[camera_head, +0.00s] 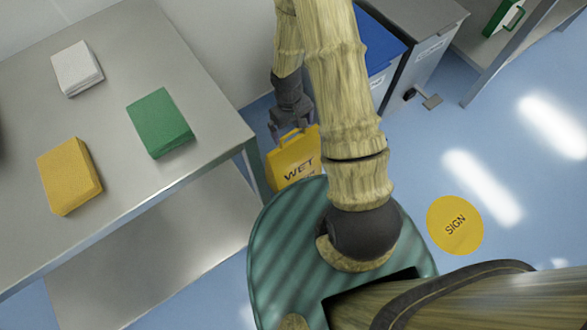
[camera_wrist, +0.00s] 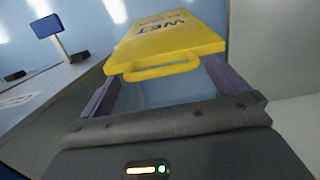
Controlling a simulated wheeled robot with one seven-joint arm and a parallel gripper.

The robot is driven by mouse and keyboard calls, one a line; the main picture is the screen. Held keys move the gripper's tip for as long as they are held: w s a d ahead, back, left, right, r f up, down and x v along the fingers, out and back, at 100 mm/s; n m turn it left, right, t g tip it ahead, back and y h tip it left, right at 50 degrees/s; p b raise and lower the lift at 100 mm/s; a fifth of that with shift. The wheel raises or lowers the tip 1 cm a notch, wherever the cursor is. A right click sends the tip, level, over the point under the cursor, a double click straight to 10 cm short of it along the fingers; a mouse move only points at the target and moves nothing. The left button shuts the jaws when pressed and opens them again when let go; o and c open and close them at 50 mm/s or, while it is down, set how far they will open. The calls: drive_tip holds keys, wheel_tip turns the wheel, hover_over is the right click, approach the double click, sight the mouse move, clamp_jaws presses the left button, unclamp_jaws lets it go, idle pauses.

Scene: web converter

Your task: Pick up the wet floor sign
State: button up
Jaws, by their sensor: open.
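The yellow wet floor sign (camera_head: 284,165) is on the floor just right of the steel table, with "WET" on its face; my arm hides part of it. In the wrist view the sign (camera_wrist: 170,35) fills the upper middle, its handle (camera_wrist: 158,69) towards me. My gripper (camera_wrist: 160,88) is open and empty, one finger on each side of the handle's line. I cannot tell whether the handle is between the fingertips or just beyond them. In the head view my gripper (camera_head: 290,125) is right at the handle end of the sign.
The steel table (camera_head: 205,75) at left holds white, green and yellow stacks. Blue-lidded (camera_head: 377,45) and grey-lidded (camera_head: 420,15) bins stand close behind the sign. A round yellow floor mark (camera_head: 455,225) reads "SIGN".

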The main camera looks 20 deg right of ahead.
sight(294, 133)
drive_tip(key=f, duration=0.1)
drive_tip(key=f+b, duration=0.1)
drive_tip(key=f, duration=0.1)
drive_tip(key=shift+s+f, duration=0.25)
drive_tip(key=shift+d+r, duration=0.1)
drive_tip(key=c, duration=1.5)
drive_tip(key=shift+c, duration=0.2)
drive_tip(key=shift+r, duration=0.1)
wheel_tip(294, 133, up, 10)
drive_tip(key=p, duration=0.4)
